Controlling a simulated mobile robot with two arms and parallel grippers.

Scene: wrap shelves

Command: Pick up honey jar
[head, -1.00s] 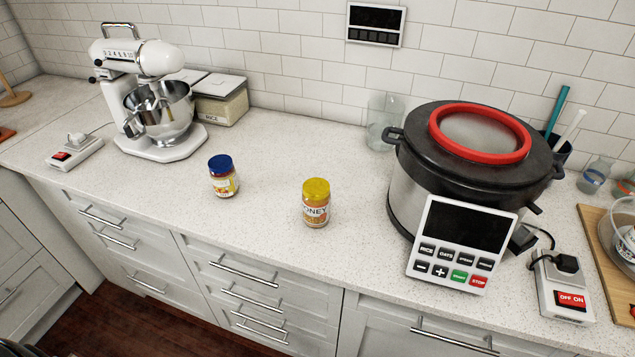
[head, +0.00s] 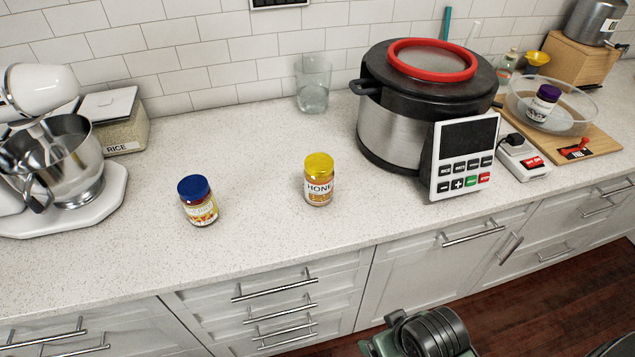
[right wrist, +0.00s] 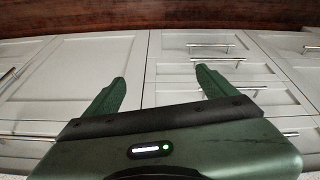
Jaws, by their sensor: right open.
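The honey jar (head: 319,184) stands upright on the white speckled counter (head: 255,215) in the head view. It has a yellow lid and a label reading HONE. Part of my right arm shows at the bottom of the head view, below the counter's front edge, well apart from the jar. In the right wrist view my right gripper (right wrist: 158,88) is open and empty, its two green fingers spread before the cabinet fronts. The jar is not in the right wrist view. My left gripper is in neither view.
A blue-lidded jar (head: 198,203) stands left of the honey jar. A large cooker (head: 395,130) with a control panel (head: 462,160) stands to the right. A glass (head: 313,88) is behind. A stand mixer (head: 55,160) and rice box (head: 118,125) are left. Counter around the honey jar is clear.

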